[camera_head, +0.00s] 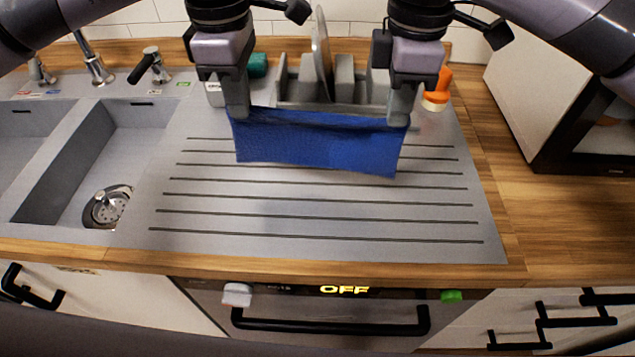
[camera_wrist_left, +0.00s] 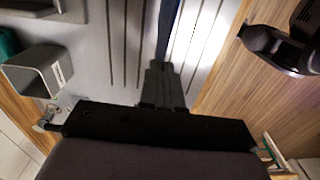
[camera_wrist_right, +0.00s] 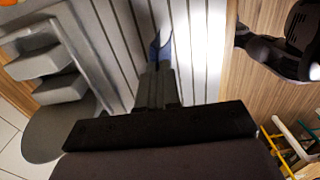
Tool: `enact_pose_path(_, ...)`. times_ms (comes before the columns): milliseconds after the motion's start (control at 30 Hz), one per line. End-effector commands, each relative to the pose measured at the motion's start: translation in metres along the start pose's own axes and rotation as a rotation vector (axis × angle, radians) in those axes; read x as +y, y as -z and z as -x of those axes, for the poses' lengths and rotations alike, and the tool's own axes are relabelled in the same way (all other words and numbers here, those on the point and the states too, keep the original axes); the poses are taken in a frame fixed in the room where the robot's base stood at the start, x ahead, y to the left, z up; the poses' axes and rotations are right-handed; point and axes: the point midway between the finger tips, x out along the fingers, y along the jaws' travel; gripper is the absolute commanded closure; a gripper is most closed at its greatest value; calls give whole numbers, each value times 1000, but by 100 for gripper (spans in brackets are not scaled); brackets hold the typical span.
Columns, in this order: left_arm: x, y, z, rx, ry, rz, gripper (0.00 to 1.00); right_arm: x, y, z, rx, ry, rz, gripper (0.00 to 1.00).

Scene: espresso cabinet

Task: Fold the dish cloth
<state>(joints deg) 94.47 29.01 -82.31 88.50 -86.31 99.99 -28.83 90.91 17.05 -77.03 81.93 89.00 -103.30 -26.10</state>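The blue dish cloth (camera_head: 318,142) hangs stretched between my two grippers above the ribbed grey drainboard. My left gripper (camera_head: 238,112) is shut on the cloth's upper left corner. My right gripper (camera_head: 399,118) is shut on its upper right corner. The cloth's lower edge hangs free and slants slightly down to the right; I cannot tell whether it touches the drainboard. In the left wrist view, the cloth (camera_wrist_left: 168,25) shows edge-on beyond the closed fingers (camera_wrist_left: 162,80). In the right wrist view, a small blue part (camera_wrist_right: 160,48) shows at the fingertips (camera_wrist_right: 158,75).
The drainboard (camera_head: 320,225) is clear in front of the cloth. A grey dish rack (camera_head: 345,80) with an upright plate (camera_head: 321,50) stands behind. An orange-and-white item (camera_head: 438,92) stands behind my right gripper. The sink (camera_head: 115,150) lies left, with taps (camera_head: 95,65) behind; wooden counter (camera_head: 560,220) is right.

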Motion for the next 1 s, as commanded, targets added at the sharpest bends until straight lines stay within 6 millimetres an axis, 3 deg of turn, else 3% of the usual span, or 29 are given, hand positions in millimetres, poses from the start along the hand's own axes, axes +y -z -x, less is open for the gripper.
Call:
enact_pose_path(567,4,-1,-2,-1,-5,-1,100,5,0,-2,1,-6,-2,100)
enact_pose_path(1000,63,-2,-18,-3,-82,2,100,63,0,-18,1,-82,-2,100)
